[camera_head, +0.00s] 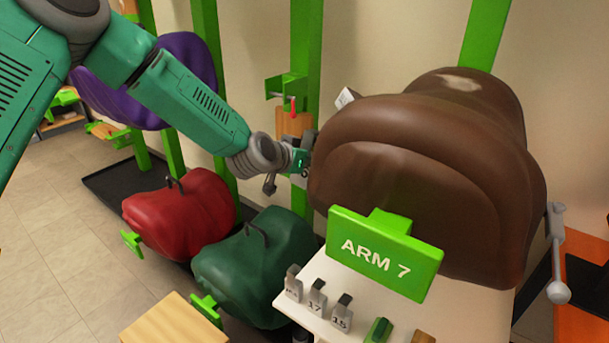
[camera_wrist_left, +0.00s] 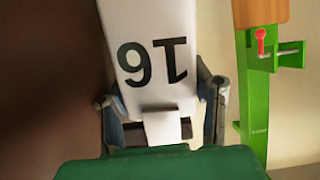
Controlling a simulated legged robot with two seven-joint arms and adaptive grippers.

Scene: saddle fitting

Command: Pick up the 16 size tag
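The white 16 size tag (camera_wrist_left: 155,50) fills the upper middle of the left wrist view, its number upside down. A small white piece (camera_head: 345,98) beside the brown saddle's upper left edge in the head view may be the same tag; no number is readable there. My left gripper (camera_head: 290,162) is beside the saddle's left flank. In the wrist view its open fingers (camera_wrist_left: 164,105) stand apart, one on each side of the tag's lower end. I cannot tell whether they touch it. My right gripper is not in view.
The brown saddle (camera_head: 420,150) stands close to the left gripper's right. Green posts (camera_head: 305,60) stand behind. Red (camera_head: 180,212) and dark green (camera_head: 255,268) saddles are lower left.

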